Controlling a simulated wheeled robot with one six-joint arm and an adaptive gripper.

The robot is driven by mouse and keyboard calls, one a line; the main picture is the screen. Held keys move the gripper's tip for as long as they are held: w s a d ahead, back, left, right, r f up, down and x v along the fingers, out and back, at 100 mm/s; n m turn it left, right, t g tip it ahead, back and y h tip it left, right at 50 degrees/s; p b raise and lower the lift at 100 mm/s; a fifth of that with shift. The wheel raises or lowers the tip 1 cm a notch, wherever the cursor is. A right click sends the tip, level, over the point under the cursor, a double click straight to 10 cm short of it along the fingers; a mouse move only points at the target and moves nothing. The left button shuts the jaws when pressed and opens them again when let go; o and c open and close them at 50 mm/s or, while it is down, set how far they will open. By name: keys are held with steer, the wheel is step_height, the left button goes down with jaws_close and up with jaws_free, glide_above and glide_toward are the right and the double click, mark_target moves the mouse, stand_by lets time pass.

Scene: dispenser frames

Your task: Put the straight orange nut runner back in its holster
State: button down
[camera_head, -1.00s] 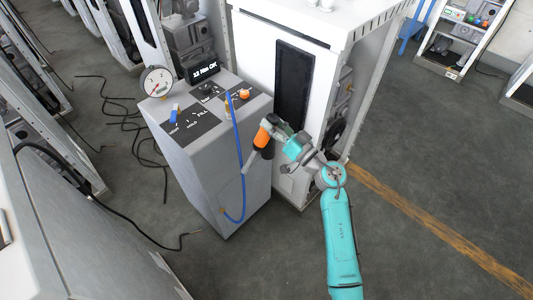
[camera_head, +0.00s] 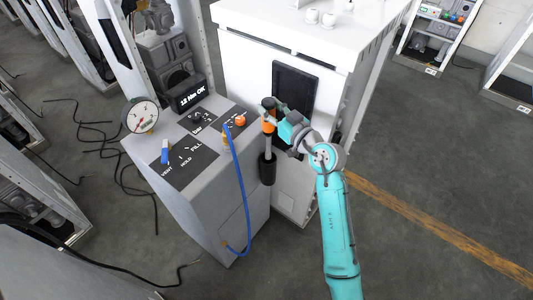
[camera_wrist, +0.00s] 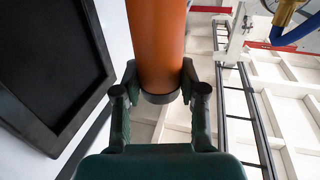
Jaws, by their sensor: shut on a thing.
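The straight orange nut runner (camera_head: 269,126) hangs upright, with a dark top end and a grey shaft pointing down. My gripper (camera_head: 278,109) is shut on its upper body. In the wrist view the two dark fingers (camera_wrist: 160,98) straddle the orange barrel (camera_wrist: 156,45) near a grey ring. A black cup-like holster (camera_head: 267,170) sits directly below the tool beside the grey console. The shaft's lower end meets the cup's mouth in the head view; I cannot tell whether it is inside or in front. The wrist view does not show the holster clearly.
The grey console (camera_head: 213,180) carries a gauge (camera_head: 140,115), a display (camera_head: 188,96) and knobs. A blue hose (camera_head: 238,180) loops down its front, close left of the tool. The white cabinet (camera_head: 245,65) with a black panel (camera_head: 300,82) stands behind. Floor at right is open.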

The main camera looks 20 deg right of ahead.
glide_above(270, 154)
step_height(270, 154, down, 15)
steer(key=shift+f, duration=0.1)
steer(key=c, duration=0.7)
jaws_free()
steer(key=shift+o, duration=0.2)
steer(key=v, duration=1.2)
steer(key=shift+s+a, duration=0.1)
steer(key=shift+a, duration=0.05)
steer(key=s+a+r+m+h, duration=0.1)
steer(key=s+h, duration=0.1)
steer(key=s, duration=1.2)
steer(key=s+a+r+m+g+h, duration=0.1)
steer(key=s+r+h, duration=0.1)
steer(key=s, duration=1.2)
steer(key=s+a+r+m+g+h, duration=0.1)
steer(key=s+a+m+h, duration=0.1)
steer(key=s, duration=1.2)
steer(key=shift+r, duration=0.4)
